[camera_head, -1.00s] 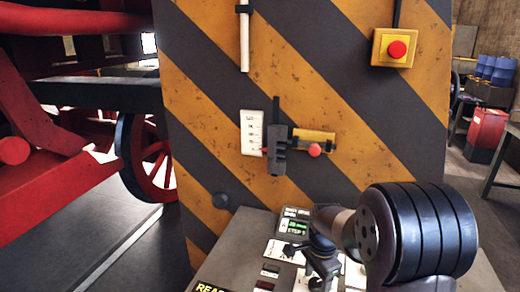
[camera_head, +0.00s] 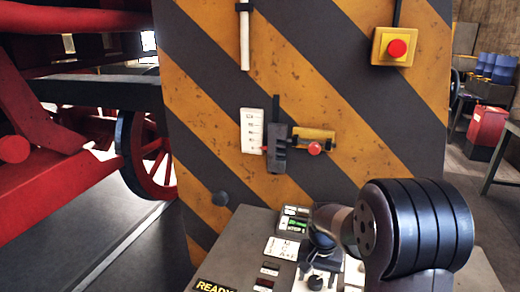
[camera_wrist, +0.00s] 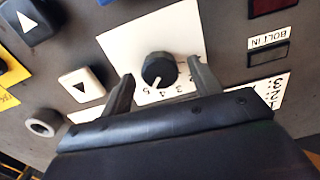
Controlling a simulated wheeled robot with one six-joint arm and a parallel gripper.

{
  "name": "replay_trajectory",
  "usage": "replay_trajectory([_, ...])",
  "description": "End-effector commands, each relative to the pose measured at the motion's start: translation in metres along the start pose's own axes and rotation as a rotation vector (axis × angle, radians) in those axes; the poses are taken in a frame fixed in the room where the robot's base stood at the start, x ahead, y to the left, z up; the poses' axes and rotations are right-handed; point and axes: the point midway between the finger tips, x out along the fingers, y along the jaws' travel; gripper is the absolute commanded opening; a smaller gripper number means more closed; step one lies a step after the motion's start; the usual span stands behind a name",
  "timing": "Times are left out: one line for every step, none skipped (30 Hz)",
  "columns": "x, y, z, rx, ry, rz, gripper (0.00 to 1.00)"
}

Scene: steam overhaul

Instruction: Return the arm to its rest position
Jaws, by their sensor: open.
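My gripper (camera_wrist: 160,95) is open in the wrist view, its two dark fingers apart on either side of a black rotary knob (camera_wrist: 160,71). The knob has a white pointer line and sits on a white numbered plate (camera_wrist: 140,38). I cannot tell how far the fingertips stand off the panel. In the head view my dark arm (camera_head: 415,235) stands at the lower right over the grey control panel (camera_head: 235,245), and the gripper itself is mostly hidden behind it.
A striped upright board (camera_head: 340,100) rises behind the panel, with a red emergency button (camera_head: 397,48) and a slider lever (camera_head: 278,150). Red locomotive framework (camera_head: 50,180) stands at left. Open floor lies at left.

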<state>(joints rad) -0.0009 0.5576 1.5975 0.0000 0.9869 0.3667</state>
Motion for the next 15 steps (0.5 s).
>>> replay_trajectory([-0.0003, 0.0000, 0.0001, -0.036, 0.000, 0.000, 0.59])
replay_trajectory([-0.0003, 0.0000, 0.0001, -0.059, 0.000, 0.000, 0.59])
replay_trajectory([-0.0003, 0.0000, 0.0001, -0.091, 0.000, 0.000, 0.59])
replay_trajectory([-0.0003, 0.0000, 0.0001, -0.115, 0.000, 0.000, 0.59])
replay_trajectory([-0.0003, 0.0000, 0.0001, -0.139, 0.000, 0.000, 0.59])
replay_trajectory([-0.0003, 0.0000, 0.0001, -0.171, 0.000, 0.000, 0.59])
replay_trajectory([-0.0003, 0.0000, 0.0000, -0.194, 0.000, 0.000, 0.59])
replay_trajectory([-0.0003, 0.0000, 0.0000, -0.217, 0.000, 0.000, 0.59])
replay_trajectory([-0.0003, 0.0000, 0.0000, -0.249, 0.000, 0.000, 0.59])
replay_trajectory([-0.0004, 0.0000, 0.0000, -0.273, 0.000, 0.000, 0.59])
replay_trajectory([-0.0004, 0.0000, 0.0000, -0.297, 0.000, 0.000, 0.59])
replay_trajectory([-0.0004, 0.0000, 0.0000, -0.329, 0.000, 0.000, 0.59])
replay_trajectory([-0.0004, 0.0000, 0.0000, -0.352, 0.000, 0.000, 0.59])
replay_trajectory([-0.0004, 0.0000, 0.0000, -0.374, 0.000, 0.000, 0.59])
replay_trajectory([-0.0004, -0.0001, 0.0000, -0.404, 0.000, 0.000, 0.59])
